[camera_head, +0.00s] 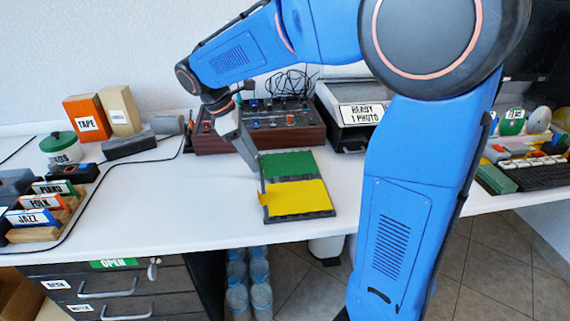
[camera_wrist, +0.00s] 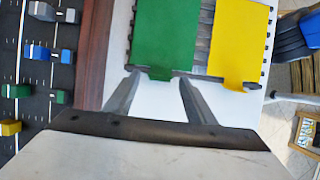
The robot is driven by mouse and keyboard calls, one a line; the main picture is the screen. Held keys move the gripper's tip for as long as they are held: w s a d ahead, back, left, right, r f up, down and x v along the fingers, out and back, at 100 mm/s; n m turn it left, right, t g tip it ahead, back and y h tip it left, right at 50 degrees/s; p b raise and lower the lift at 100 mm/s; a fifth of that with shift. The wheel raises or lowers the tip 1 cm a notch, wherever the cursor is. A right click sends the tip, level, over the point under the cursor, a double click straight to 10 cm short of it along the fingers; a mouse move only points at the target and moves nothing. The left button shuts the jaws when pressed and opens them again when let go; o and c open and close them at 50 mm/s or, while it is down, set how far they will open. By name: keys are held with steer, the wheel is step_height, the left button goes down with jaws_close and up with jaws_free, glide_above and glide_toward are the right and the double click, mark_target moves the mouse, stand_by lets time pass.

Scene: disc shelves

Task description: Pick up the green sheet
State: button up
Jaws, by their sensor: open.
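The green sheet (camera_head: 288,164) lies flat on the back half of a dark ribbed tray (camera_head: 312,213) on the white table. In the wrist view the green sheet (camera_wrist: 166,32) has a small tab at its near edge. The yellow sheet (camera_head: 297,197) lies beside it on the same tray; it also shows in the wrist view (camera_wrist: 239,40). My gripper (camera_head: 262,180) is at the left edge of the tray. In the wrist view the two fingers of my gripper (camera_wrist: 156,80) are apart, on either side of the green tab, with nothing visibly held.
A mixer box (camera_head: 290,138) with knobs stands just behind the tray. A printer (camera_head: 350,112) labelled "READY 1 PHOTO" is at the back right. Labelled disc bins (camera_head: 45,215) stand at the left. The table left of the tray is clear.

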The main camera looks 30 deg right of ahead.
steer(key=shift+d+f, duration=0.15)
steer(key=shift+f, duration=0.25)
steer(key=c, duration=1.1)
steer(key=shift+r, duration=0.1)
